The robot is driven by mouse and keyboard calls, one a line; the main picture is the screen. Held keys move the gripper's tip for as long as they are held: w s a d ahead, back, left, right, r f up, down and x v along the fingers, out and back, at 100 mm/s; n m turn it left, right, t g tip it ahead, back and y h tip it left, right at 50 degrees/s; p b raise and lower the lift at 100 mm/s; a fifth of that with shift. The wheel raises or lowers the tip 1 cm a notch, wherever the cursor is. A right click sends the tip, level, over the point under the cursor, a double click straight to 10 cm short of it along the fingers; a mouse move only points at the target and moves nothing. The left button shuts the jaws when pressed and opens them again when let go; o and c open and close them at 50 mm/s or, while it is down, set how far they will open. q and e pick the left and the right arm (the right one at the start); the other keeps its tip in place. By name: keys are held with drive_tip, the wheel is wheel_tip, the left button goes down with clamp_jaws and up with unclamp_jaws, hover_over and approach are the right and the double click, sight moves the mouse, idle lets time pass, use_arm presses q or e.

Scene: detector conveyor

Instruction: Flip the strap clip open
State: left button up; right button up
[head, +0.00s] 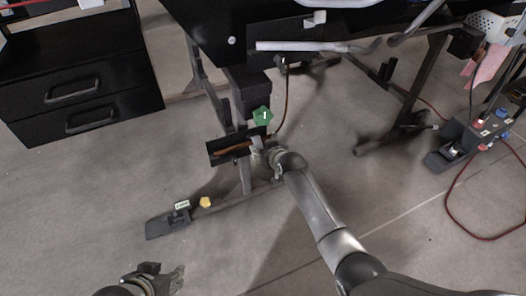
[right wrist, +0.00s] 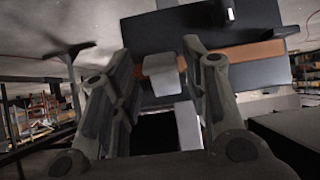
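A dark holder (head: 215,156) with a brown strap (head: 236,148) is mounted on the stand's leg under the conveyor. A light grey piece, likely the strap clip (head: 257,143), crosses it at my right gripper (head: 262,150). In the right wrist view the clip (right wrist: 163,73) shows as a pale block against the dark holder (right wrist: 204,78) and orange-brown strap (right wrist: 247,52). My right gripper (right wrist: 160,52) has its fingers apart, one on each side of the clip; I cannot tell whether they touch it. My left gripper (head: 166,277) is low at the left, away from the holder; its opening is unclear.
The black conveyor body (head: 220,35) hangs above the holder. A green tag (head: 262,116) and a yellow tag (head: 205,202) are on the stand. A black drawer cabinet (head: 75,95) stands at left. Control boxes (head: 480,135) with a red cable (head: 448,185) are at right. Front floor is clear.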

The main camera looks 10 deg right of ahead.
drive_tip(key=shift+s, duration=0.15)
drive_tip(key=v, duration=1.1)
drive_tip(key=shift+s+d+r, duration=0.1)
drive_tip(key=shift+s+r, duration=0.1)
drive_tip(key=shift+s, duration=0.1)
